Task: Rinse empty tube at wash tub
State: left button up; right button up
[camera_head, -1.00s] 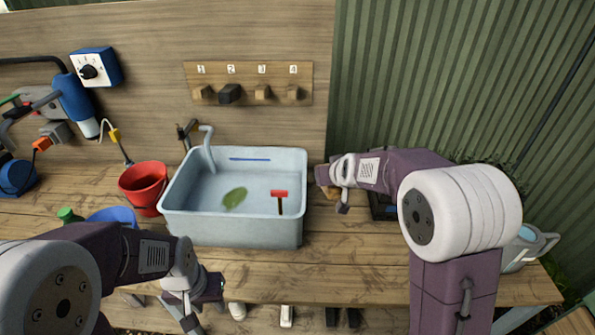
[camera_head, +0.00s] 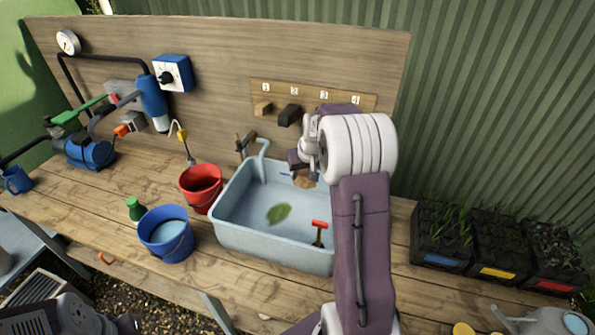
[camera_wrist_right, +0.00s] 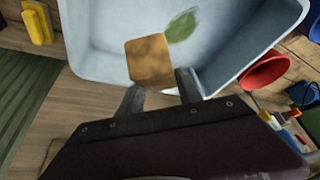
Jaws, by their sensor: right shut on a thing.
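The grey-blue wash tub (camera_head: 265,244) stands on the wooden bench, with a tap at its back left; its rim and inside also show in the right wrist view (camera_wrist_right: 93,60). A green leaf shape (camera_head: 278,214) and a red-headed tool (camera_head: 319,231) show in the tub. My right gripper (camera_head: 301,167) is over the tub's back right part, shut on a square, mottled brown tube (camera_head: 305,180). The tube (camera_wrist_right: 150,60) sticks out past the fingers in the wrist view. My left gripper (camera_head: 128,324) is only partly visible at the bottom left; its fingers are hidden.
A red bucket (camera_head: 201,187), a blue bucket (camera_head: 166,234) and a green bottle (camera_head: 135,209) stand left of the tub. Numbered pegs (camera_head: 289,115) are on the back board. Black plant trays (camera_head: 440,255) stand at the right. A watering can (camera_head: 548,322) is at the lower right.

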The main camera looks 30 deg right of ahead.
notch_tip(320, 180, down, 18)
jog(key=b, duration=1.5)
jog(key=shift+f+b, duration=0.2)
jog(key=shift+b, duration=0.2)
jog(key=shift+r, duration=0.15)
dwell(1.8)
notch_tip(320, 180, up, 18)
jog(key=p, duration=1.5)
jog(key=shift+f+p, duration=0.2)
jog(key=shift+p, duration=0.15)
dwell(0.8)
